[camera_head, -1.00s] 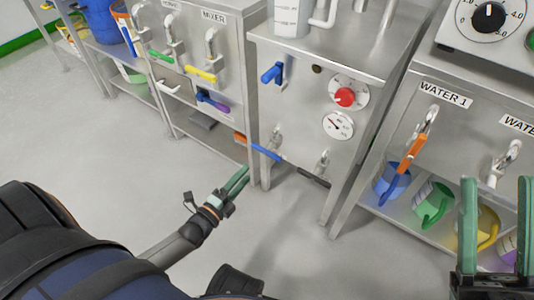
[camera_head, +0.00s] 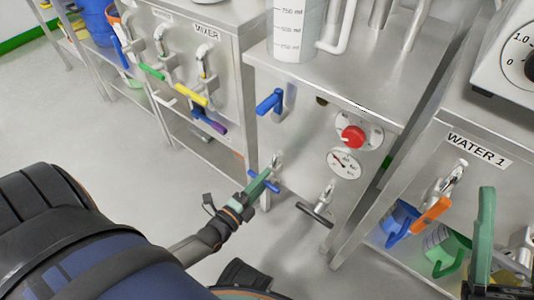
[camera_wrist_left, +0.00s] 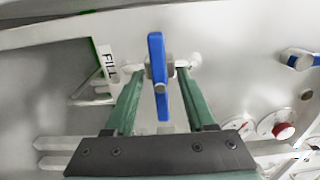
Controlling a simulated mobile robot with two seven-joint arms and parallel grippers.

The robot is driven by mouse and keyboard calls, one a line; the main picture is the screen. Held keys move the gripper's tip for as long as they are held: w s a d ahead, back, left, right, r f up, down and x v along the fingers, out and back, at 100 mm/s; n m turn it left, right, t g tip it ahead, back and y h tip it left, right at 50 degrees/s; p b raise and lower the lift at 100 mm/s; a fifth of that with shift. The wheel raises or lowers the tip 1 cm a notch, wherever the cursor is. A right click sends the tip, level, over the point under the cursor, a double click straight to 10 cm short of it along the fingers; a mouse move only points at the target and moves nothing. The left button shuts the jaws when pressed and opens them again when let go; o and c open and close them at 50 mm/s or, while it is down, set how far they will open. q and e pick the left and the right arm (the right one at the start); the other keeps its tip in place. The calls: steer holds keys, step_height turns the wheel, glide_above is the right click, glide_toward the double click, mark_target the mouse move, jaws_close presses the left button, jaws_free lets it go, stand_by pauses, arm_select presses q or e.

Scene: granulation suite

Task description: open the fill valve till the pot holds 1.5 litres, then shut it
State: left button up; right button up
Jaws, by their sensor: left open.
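In the left wrist view the lever stands nearly upright between the two green fingers of my left gripper (camera_wrist_left: 160,75). The fingers are open, one on each side. In the head view my left gripper (camera_head: 262,178) is at the low blue lever, which it partly hides. A graduated pot (camera_head: 292,35) stands on the cabinet top, its upper part cut off; I cannot tell its liquid level. My right gripper (camera_head: 485,240) shows one finger, with free space beside it.
The cabinet front has another blue lever (camera_head: 270,101), a red knob (camera_head: 353,136), a dial gauge (camera_head: 344,163) and a dark-handled tap (camera_head: 315,213). The MIXER cabinet (camera_head: 222,60) stands left. A WATER 1 bench (camera_head: 478,150) stands right, with coloured jugs below.

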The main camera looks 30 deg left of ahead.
arm_select(q)
steer(key=shift+w, duration=0.1)
jaws_close()
stand_by(0.5)
